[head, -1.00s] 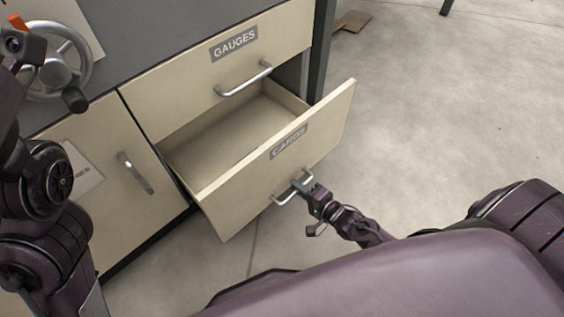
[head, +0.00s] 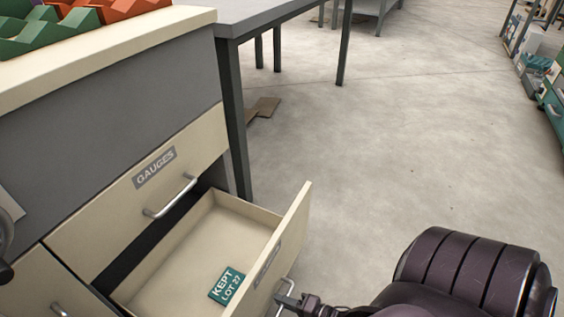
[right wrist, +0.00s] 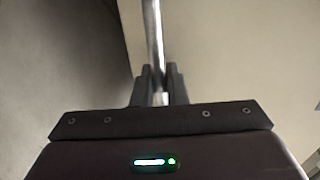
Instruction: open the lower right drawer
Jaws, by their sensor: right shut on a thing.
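The lower right drawer (head: 295,235) is cream and stands pulled well out below the shut GAUGES drawer (head: 140,195). Its label, seen edge-on now, sits on the front. Inside lies a green card (head: 227,286) reading KEPT LOT 27. My right gripper (head: 288,298) is at the drawer's front, shut on its metal bar handle (head: 291,284). In the right wrist view the two fingers (right wrist: 160,88) close around the handle bar (right wrist: 153,35), with the cream drawer front behind. My left gripper is not in the head view.
A grey table (head: 255,12) with dark legs stands behind the cabinet. Green and orange angular pieces (head: 60,25) lie on the cabinet's top. A cupboard handle (head: 60,310) shows at lower left. Open concrete floor (head: 400,130) lies to the right, with flat brown pieces (head: 264,106) near the table leg.

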